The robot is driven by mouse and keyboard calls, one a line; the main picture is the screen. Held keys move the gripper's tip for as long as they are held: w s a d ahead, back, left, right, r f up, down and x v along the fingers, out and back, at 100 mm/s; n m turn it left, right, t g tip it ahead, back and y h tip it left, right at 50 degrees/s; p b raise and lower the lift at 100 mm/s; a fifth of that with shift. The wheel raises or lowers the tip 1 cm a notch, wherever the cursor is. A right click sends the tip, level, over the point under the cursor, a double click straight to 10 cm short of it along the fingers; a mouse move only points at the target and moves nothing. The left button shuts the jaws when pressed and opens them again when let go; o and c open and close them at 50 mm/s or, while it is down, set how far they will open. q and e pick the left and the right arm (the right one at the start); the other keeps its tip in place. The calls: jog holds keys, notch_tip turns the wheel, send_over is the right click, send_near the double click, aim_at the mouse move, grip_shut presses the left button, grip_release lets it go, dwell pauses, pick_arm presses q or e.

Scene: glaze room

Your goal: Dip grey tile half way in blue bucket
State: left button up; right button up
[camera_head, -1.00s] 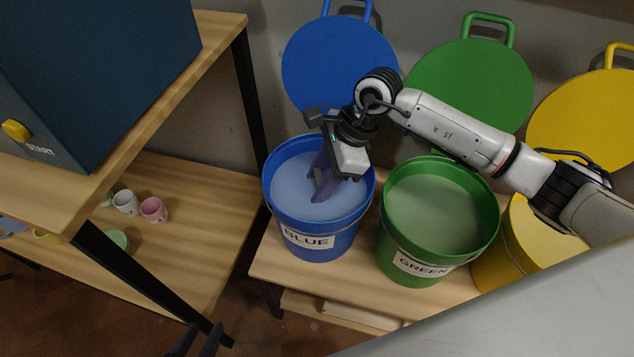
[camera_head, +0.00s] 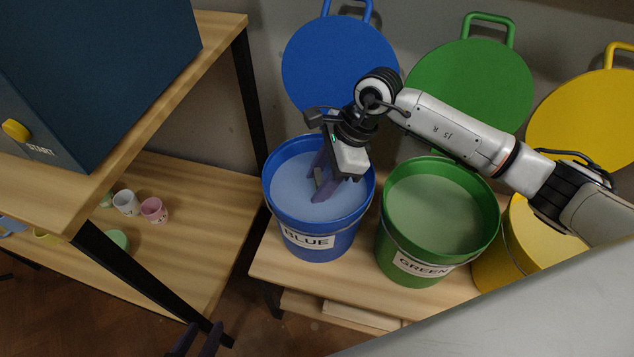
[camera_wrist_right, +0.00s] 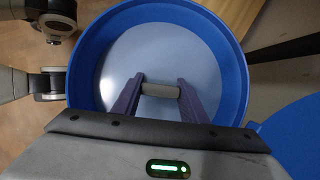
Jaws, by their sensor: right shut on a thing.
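The blue bucket (camera_head: 318,243), labelled BLUE, stands on a wooden bench and holds pale blue glaze (camera_head: 292,183). My right gripper (camera_head: 318,186) points down inside its rim, with its purple fingers low over the glaze. It is shut on the grey tile (camera_wrist_right: 160,91), which shows as a short pale bar between the fingertips in the right wrist view. In the head view the tile is mostly hidden by the fingers; I cannot tell how deep it sits in the glaze. My left gripper (camera_head: 198,342) shows at the bottom edge, with its two fingers apart and nothing visible between them.
A green bucket (camera_head: 408,266) and a yellow bucket (camera_head: 492,277) stand to the right. Blue (camera_head: 335,62), green (camera_head: 470,85) and yellow (camera_head: 590,120) lids lean on the wall behind. At left are a dark kiln-like box (camera_head: 90,70) and a shelf with small cups (camera_head: 153,210).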

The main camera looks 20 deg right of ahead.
jog(key=shift+r, duration=0.15)
jog(key=shift+r+p, duration=2.2)
jog(key=shift+r, duration=1.2)
jog(key=shift+r+p, duration=1.65)
jog(key=shift+r, duration=1.15)
